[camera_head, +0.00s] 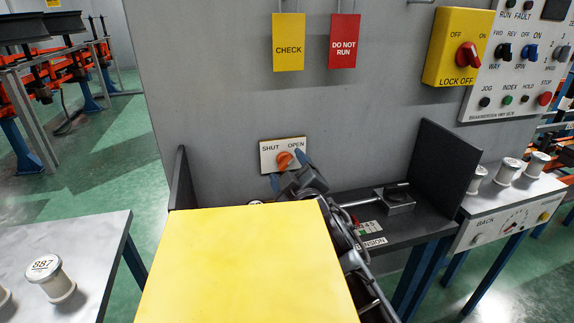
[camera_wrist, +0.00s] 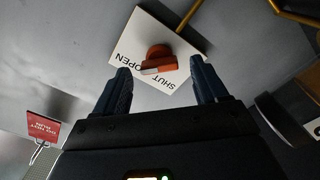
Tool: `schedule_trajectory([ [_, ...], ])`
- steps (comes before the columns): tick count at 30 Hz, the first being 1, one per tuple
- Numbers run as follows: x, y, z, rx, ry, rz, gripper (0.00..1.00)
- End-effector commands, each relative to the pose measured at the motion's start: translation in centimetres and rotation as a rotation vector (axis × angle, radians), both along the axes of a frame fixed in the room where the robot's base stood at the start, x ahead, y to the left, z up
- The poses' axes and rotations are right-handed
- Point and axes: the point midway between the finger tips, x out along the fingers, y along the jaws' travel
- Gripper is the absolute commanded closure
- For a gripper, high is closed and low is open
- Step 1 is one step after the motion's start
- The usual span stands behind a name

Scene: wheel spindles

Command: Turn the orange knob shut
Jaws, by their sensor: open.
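The orange knob (camera_head: 285,160) sits on a white plate (camera_head: 268,164) marked SHUT on the left and OPEN on the right, fixed to the grey wall panel. In the wrist view the knob (camera_wrist: 158,60) lies just beyond and between my fingertips, with the plate (camera_wrist: 140,45) behind it. My gripper (camera_head: 288,168) is open, one blue finger near the lower left of the knob and the other to its right. I see no finger clearly touching the knob. In the head view my arm hides the area below the plate.
A yellow lock-off box (camera_head: 455,47) with a red switch and a control panel (camera_head: 520,60) are at upper right. CHECK (camera_head: 289,42) and DO NOT RUN (camera_head: 344,42) tags hang above. A dark shelf (camera_head: 400,228) with an upright side plate (camera_head: 445,175) lies right of my arm.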

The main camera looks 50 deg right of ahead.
Motion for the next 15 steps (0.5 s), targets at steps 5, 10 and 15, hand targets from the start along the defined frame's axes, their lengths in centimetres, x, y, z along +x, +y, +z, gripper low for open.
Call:
schedule_trajectory([
  [5, 1.11, -0.74, 0.01, 0.0, 0.001, 0.001, 0.28],
  [10, 1.25, -0.84, -0.05, 0.0, 0.001, 0.001, 0.28],
  [15, 1.23, -0.82, -0.05, 0.0, 0.001, 0.001, 0.32],
])
